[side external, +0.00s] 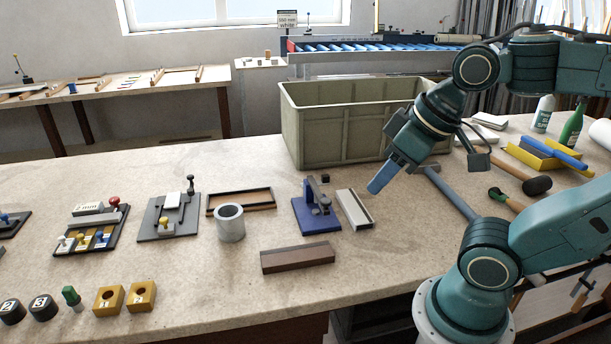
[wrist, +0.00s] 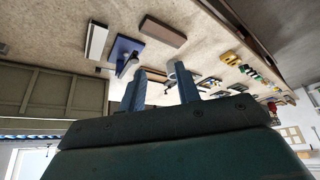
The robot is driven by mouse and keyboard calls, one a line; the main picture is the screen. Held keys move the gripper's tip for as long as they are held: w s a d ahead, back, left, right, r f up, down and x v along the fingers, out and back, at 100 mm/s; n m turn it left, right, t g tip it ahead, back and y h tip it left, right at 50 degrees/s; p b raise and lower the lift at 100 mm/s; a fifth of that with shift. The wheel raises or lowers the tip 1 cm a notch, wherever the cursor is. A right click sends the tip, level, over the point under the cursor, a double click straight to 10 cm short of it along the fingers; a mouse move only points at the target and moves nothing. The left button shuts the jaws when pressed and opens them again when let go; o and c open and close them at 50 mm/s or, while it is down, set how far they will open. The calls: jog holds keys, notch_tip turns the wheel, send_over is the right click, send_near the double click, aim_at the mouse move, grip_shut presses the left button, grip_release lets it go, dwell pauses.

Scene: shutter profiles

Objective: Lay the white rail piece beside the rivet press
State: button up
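The white rail piece (side external: 354,209) lies on the bench just right of the blue rivet press (side external: 316,212), with a narrow gap between them. Its top is white to grey and its side is brown. The wrist view also shows the rail piece (wrist: 96,41) and the press (wrist: 126,48). My gripper (side external: 376,188) is above the bench, up and to the right of the rail piece, and does not touch it. In the wrist view the two blue fingers of my gripper (wrist: 160,74) are apart, with nothing held between them.
A green-grey crate (side external: 300,125) stands behind the press. A brown bar (side external: 298,256) lies in front, a grey cylinder (side external: 230,222) and a brown-rimmed tray (side external: 240,190) to the left. A mallet (side external: 537,185) and other tools lie right. Bare bench surrounds the brown bar.

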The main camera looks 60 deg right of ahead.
jog(key=shift+w+d, duration=0.45)
jog(key=shift+w, duration=0.1)
grip_shut()
jog(key=w+d+f+n+g, duration=0.1)
jog(key=w+d+f+n, duration=0.1)
jog(key=w+d, duration=0.15)
jog(key=w+d+f+n+g+h, duration=0.1)
jog(key=w+d, duration=0.1)
jog(key=d, duration=0.3)
jog(key=w+d+f+n+g, duration=0.1)
jog(key=w+d+f+n, duration=0.1)
jog(key=d, duration=0.3)
jog(key=s+d+f+n+g+y, duration=0.1)
jog(key=d+f+n+g, duration=0.1)
jog(key=d+f, duration=0.7)
jog(key=d+n, duration=0.1)
jog(key=d, duration=0.3)
jog(key=shift+d+n+g, duration=0.2)
jog(key=shift+n+g, duration=0.1)
jog(key=shift+n, duration=0.1)
